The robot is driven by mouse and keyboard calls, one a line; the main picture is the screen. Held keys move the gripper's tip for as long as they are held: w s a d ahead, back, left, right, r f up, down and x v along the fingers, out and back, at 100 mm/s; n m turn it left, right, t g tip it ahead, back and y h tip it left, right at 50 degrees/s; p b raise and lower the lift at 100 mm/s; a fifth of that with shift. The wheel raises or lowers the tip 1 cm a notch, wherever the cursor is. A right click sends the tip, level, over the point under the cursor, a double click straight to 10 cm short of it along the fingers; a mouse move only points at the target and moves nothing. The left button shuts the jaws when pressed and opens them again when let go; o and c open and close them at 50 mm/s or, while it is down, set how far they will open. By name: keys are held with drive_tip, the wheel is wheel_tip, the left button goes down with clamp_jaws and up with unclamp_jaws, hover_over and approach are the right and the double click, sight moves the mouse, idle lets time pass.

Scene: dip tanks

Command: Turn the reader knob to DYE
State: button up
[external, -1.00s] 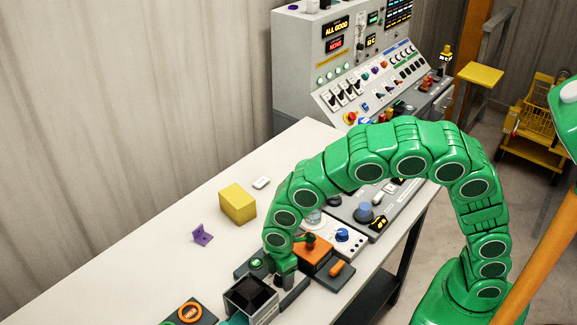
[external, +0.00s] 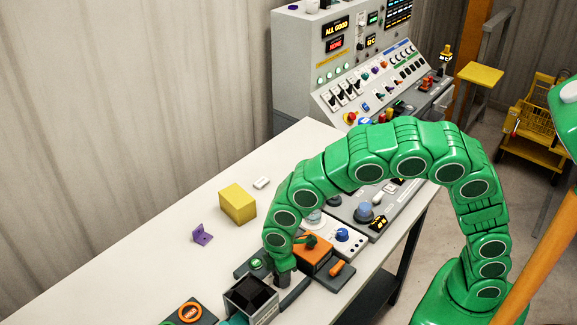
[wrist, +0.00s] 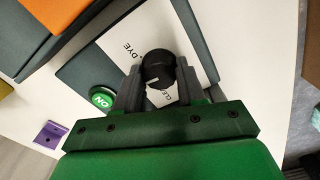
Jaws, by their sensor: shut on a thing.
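The reader knob (wrist: 158,70) is a black round knob with a pale pointer line, on a white label plate in the wrist view. The word DYE (wrist: 127,47) shows on the plate up and left of the knob. Another word, partly hidden, starts with "CLE" beside the knob. My gripper (wrist: 160,82) is shut on the knob, with one grey finger on each side. The pointer line lies toward the left finger, not at the DYE word. In the external view my gripper (external: 284,277) is over the dark reader base, and the knob is hidden.
A green ON button (wrist: 102,97) sits left of the knob. A yellow block (external: 237,203) and purple bracket (external: 202,235) lie farther off.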

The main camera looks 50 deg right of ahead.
drive_tip(key=m, duration=1)
idle(0.6)
drive_tip(key=o, duration=1.1)
drive_tip(key=shift+c, duration=0.2)
drive_tip(key=shift+r, duration=3.9)
